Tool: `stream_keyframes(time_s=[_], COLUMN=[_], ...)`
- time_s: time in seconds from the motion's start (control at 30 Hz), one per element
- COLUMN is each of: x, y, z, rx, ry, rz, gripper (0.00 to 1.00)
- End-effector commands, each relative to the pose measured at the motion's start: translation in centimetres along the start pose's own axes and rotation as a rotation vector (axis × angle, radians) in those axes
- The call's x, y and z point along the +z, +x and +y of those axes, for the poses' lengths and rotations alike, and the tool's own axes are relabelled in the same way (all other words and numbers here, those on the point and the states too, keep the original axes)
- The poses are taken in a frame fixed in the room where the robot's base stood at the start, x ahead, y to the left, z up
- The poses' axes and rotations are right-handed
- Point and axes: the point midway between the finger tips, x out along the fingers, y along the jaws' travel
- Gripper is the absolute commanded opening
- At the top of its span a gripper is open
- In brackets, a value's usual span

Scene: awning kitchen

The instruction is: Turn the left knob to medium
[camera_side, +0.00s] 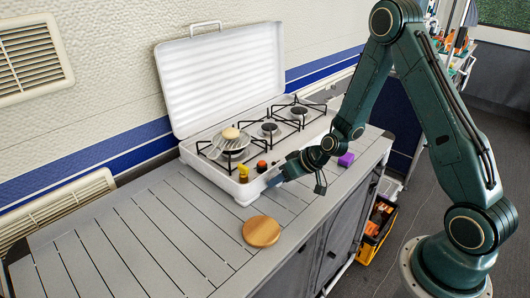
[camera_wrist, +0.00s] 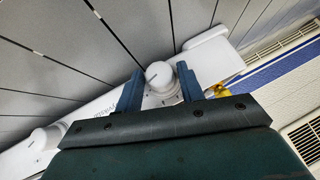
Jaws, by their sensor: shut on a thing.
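The left knob (camera_wrist: 159,76) is white and round, on the stove's front near its left end. In the wrist view it sits between the two blue fingers of my gripper (camera_wrist: 161,83), which is shut on it. In the side view my gripper (camera_side: 275,179) is at the front of the white stove (camera_side: 220,183), and the fingers hide the knob. Another white knob (camera_wrist: 43,138) shows at the lower left of the wrist view, apart from my gripper. I cannot read the held knob's setting clearly.
A yellow-topped shaker (camera_side: 243,174) and an orange-topped one (camera_side: 262,167) stand on the stove close to my gripper. A bun (camera_side: 231,133) rests on the left burner's cookware.

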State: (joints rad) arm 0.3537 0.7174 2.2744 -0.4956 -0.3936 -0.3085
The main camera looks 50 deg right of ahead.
Motion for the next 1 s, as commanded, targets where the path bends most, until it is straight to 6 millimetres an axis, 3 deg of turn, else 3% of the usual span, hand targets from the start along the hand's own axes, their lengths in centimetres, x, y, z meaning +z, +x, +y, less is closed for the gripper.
stream_keyframes(time_s=[1.0], x=[0.06], y=[0.05], z=[-0.38], rx=[0.172], ry=[-0.139], rz=[-0.001], gripper=[0.22])
